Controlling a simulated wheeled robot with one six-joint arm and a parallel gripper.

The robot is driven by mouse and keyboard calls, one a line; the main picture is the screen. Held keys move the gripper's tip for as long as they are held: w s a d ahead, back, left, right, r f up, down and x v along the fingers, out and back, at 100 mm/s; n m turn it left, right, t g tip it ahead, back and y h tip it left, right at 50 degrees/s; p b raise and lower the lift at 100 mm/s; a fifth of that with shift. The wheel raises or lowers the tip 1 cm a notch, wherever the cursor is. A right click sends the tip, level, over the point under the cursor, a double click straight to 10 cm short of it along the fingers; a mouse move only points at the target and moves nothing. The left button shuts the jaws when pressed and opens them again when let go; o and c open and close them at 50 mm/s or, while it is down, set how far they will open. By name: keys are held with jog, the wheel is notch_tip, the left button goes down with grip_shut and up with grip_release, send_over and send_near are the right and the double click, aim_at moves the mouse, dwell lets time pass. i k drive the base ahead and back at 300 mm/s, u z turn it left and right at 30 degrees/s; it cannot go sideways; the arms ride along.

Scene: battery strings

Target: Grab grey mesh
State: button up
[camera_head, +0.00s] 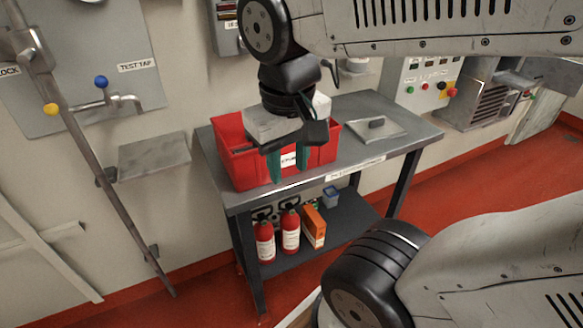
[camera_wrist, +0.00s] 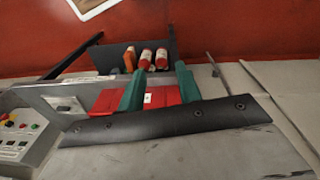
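My gripper (camera_head: 290,178) hangs in front of the red bin (camera_head: 232,139) near the table's front edge, fingers pointing down. Its two green fingers are apart with nothing visible between them. It also shows in the wrist view (camera_wrist: 160,68), with part of the red bin (camera_wrist: 105,102) behind the fingers. No grey mesh can be made out clearly in either view. A flat grey plate (camera_head: 358,132) with a small dark block on it lies on the table right of the bin; whether it is mesh cannot be told. The bin's inside is mostly hidden by my gripper.
The grey table (camera_head: 410,132) has a lower shelf with red extinguishers (camera_head: 265,243), an orange box (camera_head: 314,227) and a blue container (camera_head: 331,197). A slanted pipe (camera_head: 120,190) runs down the left wall. A control panel (camera_head: 428,88) is at the right.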

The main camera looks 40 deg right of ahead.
aim_at(378, 129)
jog(key=z, duration=1.5)
jog(key=k, duration=0.55)
jog(key=z, duration=0.5)
jog(key=i, duration=1.4)
jog(key=z, duration=0.2)
